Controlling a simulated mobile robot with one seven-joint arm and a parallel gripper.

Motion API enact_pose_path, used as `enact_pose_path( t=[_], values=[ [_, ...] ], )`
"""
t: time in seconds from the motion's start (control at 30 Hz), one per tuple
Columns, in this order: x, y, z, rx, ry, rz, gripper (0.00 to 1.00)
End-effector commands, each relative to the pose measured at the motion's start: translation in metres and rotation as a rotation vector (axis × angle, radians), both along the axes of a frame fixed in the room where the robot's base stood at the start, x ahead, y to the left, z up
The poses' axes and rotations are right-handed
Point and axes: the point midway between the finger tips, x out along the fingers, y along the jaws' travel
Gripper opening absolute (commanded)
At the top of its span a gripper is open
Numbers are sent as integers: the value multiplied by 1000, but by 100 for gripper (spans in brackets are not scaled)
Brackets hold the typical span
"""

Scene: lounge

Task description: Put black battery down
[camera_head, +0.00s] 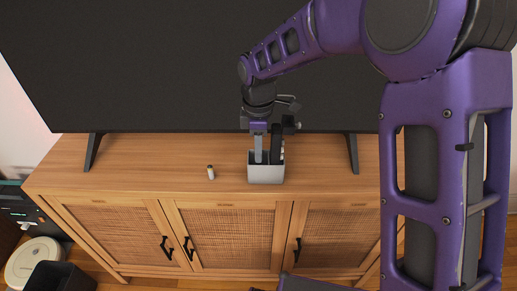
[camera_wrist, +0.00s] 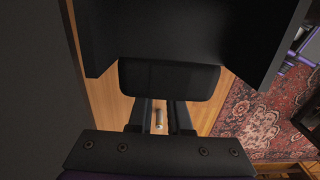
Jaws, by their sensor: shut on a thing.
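My gripper (camera_head: 266,150) points down at a small pale-grey, open-topped box (camera_head: 266,175) with a dark inside on the wooden cabinet. Its fingers reach to the box's top; I cannot tell how far inside they are. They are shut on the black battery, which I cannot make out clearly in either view. In the wrist view my gripper's fingers (camera_wrist: 160,115) show below dark shapes that block much of the picture. A small light cylinder with a dark top (camera_head: 210,172) stands apart, left of the box.
The wooden cabinet top (camera_head: 130,165) is mostly clear. A large dark television (camera_head: 150,65) stands close behind my gripper on two legs. A patterned rug (camera_wrist: 250,115) lies on the floor. A round white device (camera_head: 32,262) and a dark bin (camera_head: 60,277) are at lower left.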

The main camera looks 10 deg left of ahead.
Motion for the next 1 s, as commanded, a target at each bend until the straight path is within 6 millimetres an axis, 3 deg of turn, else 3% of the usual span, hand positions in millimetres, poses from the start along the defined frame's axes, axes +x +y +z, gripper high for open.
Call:
enact_pose_path(
  t=[0.33,0.37,0.43,0.77,1.0],
  values=[
    [0,0,-8,0,0,0,0],
    [0,0,-8,0,0,0,20],
    [0,0,-8,0,0,0,29],
    [0,0,-4,0,-1,0,29],
    [1,0,35,2,-4,-1,29]
  ],
)
